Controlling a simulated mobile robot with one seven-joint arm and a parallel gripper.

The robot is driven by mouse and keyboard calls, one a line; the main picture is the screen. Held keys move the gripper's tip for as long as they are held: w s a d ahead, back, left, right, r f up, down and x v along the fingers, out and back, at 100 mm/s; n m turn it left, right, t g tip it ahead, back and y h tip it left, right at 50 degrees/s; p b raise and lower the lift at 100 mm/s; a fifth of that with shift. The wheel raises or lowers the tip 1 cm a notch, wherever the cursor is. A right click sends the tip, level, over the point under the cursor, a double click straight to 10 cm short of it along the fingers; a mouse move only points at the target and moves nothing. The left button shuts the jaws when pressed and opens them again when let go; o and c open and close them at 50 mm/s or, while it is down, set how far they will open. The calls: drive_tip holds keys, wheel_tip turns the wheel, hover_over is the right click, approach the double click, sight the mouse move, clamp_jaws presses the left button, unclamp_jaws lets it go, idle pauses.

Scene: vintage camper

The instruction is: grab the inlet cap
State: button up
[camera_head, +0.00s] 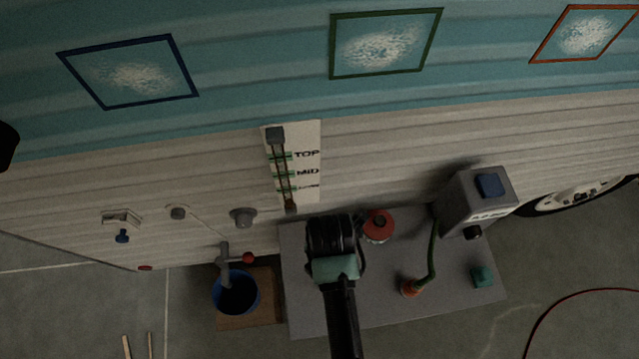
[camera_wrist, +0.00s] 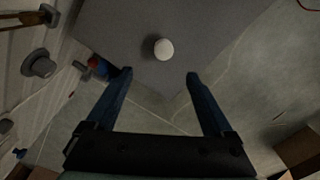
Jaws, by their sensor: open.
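No part is labelled as the inlet cap. A grey round cap-like fitting (camera_head: 243,217) sits on the camper's lower wall, left of my gripper (camera_head: 332,238) in the head view. In the wrist view a grey round fitting (camera_wrist: 38,65) shows on the wall at the left. A white round piece (camera_wrist: 163,48) lies on the grey mat (camera_wrist: 215,30), beyond the fingertips; I do not see it in the head view. My gripper (camera_wrist: 158,74) is open, with nothing between its fingers. Its fingertips are hidden in the head view.
On the mat (camera_head: 310,310) stand a red-topped canister (camera_head: 378,226), a grey box (camera_head: 478,200) with a green hose (camera_head: 434,250), and a teal block (camera_head: 483,276). A blue bucket (camera_head: 236,292) stands left of it. A gauge panel (camera_head: 308,170) hangs on the wall.

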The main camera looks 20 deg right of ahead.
drive_tip(key=f, duration=0.7)
drive_tip(key=shift+s+f+b, duration=0.15)
drive_tip(key=shift+s+b, duration=0.05)
drive_tip(key=shift+b, duration=0.1)
drive_tip(key=shift+s+f, duration=0.15)
drive_tip(key=shift+f, duration=1.2)
drive_tip(key=shift+s+f, duration=0.1)
drive_tip(key=shift+f, duration=1.2)
clamp_jaws()
